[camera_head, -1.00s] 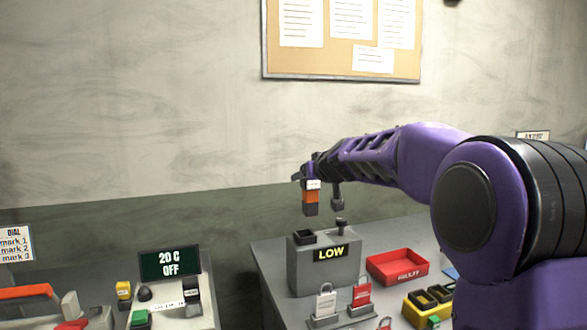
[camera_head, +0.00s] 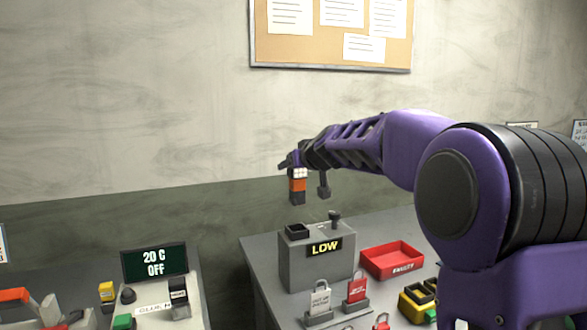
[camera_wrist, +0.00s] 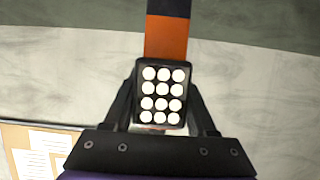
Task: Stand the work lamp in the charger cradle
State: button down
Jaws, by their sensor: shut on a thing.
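The work lamp is orange and black with a white LED panel. My gripper (camera_head: 297,168) is shut on its LED end and holds the lamp (camera_head: 298,184) roughly upright, black end down, in the air. In the wrist view the lamp (camera_wrist: 167,38) extends away from between the fingers, LED panel facing the camera. In the head view the lamp hangs above a black open-topped socket (camera_head: 297,231) on a grey box (camera_head: 300,265) with a LOW display. A gap shows between lamp and socket; depth alignment is unclear. No label names the charger cradle.
A black knob (camera_head: 335,217) stands beside the socket. A red tray (camera_head: 393,262), tagged padlocks (camera_head: 319,302) and a yellow holder with black slots (camera_head: 408,305) share the grey bench. A console with a 20 C OFF display (camera_head: 155,262) is at left.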

aim_at(294, 198)
jog(key=shift+f+b, duration=2.2)
jog(key=shift+f, duration=0.55)
jog(key=shift+f, duration=0.15)
jog(key=shift+f, duration=0.3)
jog(key=shift+f, duration=1.3)
jog(key=shift+c, duration=0.6)
grip_release()
